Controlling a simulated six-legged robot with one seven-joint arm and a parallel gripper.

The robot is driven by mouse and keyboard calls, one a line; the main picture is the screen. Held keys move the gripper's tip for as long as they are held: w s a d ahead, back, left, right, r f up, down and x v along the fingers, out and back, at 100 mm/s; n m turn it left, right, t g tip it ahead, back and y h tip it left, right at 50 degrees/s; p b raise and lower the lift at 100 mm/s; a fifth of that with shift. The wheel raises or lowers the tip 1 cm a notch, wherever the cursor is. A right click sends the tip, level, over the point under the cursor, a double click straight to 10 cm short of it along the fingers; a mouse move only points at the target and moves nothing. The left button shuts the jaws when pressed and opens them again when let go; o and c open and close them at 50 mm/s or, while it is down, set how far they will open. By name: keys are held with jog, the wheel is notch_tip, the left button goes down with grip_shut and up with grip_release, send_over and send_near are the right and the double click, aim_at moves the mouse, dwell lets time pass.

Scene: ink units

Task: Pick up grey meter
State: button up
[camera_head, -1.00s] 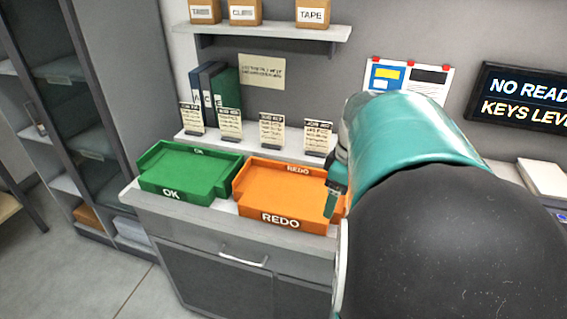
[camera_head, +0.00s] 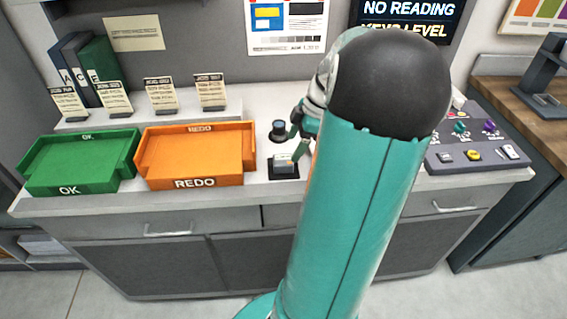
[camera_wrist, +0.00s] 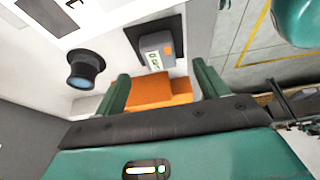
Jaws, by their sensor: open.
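The grey meter (camera_head: 284,161) stands on a small black pad (camera_head: 283,174) on the counter, right of the orange REDO tray. In the wrist view the meter (camera_wrist: 157,48), with a pale display and an orange mark, appears just beyond and between my fingertips. My gripper (camera_head: 300,124) is beside and a little above the meter, partly hidden by my arm in the head view. In the wrist view my gripper (camera_wrist: 161,73) has its two green fingers wide apart with nothing held. I cannot tell the exact gap to the meter.
A dark round knob-like object (camera_head: 278,128) stands behind the meter; it shows left of my fingers in the wrist view (camera_wrist: 86,67). The orange REDO tray (camera_head: 150,182) and green OK tray (camera_head: 110,186) are left. A control panel (camera_head: 470,161) lies right.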

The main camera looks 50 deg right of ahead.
aim_at(285, 159)
jog(key=x, duration=0.7)
jog(key=shift+w+f, duration=0.1)
jog(key=shift+w, duration=0.1)
jog(key=c, duration=1.1)
